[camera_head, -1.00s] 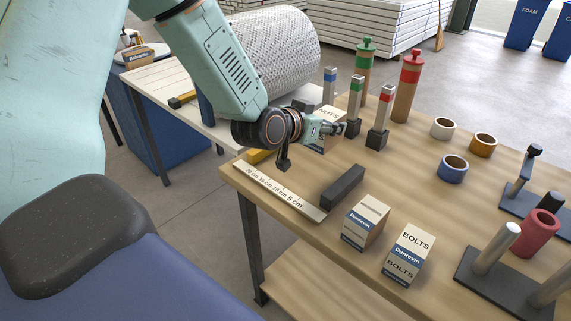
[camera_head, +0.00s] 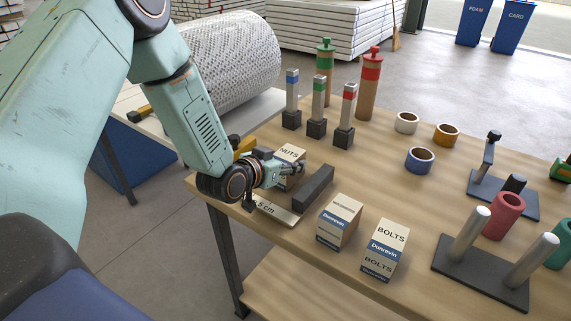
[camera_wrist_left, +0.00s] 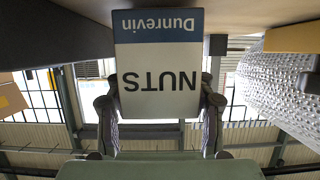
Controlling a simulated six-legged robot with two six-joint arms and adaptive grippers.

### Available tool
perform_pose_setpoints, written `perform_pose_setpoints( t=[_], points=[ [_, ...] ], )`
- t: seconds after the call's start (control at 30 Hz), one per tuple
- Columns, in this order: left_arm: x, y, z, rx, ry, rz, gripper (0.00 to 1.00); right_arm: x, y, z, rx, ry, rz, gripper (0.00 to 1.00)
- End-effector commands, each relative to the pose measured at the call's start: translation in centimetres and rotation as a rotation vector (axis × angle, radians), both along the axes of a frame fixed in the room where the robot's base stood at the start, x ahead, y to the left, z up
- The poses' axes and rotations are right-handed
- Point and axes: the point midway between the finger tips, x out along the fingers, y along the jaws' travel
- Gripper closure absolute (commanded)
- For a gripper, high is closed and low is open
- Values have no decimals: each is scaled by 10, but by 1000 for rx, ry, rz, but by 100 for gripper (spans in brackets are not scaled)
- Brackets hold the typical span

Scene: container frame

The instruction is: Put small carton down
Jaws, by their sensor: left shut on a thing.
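The small NUTS carton (camera_head: 289,152) is white with a blue Dunrevin band. My left gripper (camera_head: 296,170) is shut on it, close over the workbench behind the dark bar. In the left wrist view the carton (camera_wrist_left: 158,82) fills the middle, its lettering upside down, between the two fingers of the gripper (camera_wrist_left: 160,112). I cannot tell whether its base touches the bench. My right gripper is not in view.
Two cartons (camera_head: 339,222) (camera_head: 385,250) stand in front. Posts with coloured bands (camera_head: 317,112) stand behind. Tape rolls (camera_head: 420,160) lie to the right. The bench middle (camera_head: 375,190) is clear.

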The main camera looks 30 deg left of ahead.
Motion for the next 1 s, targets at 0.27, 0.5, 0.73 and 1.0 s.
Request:
perform_pose_setpoints(
  t=[0.27, 0.5, 0.73, 1.0],
  points=[
    [1, 2, -4, -1, -5, 2, 91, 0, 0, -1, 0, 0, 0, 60],
    [0, 2, -7, -1, -2, 3, 38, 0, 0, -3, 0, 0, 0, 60],
    [0, 2, -7, -1, -2, 3, 23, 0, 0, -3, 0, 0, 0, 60],
    [0, 2, -6, -1, -2, 3, 23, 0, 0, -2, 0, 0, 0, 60]
  ],
)
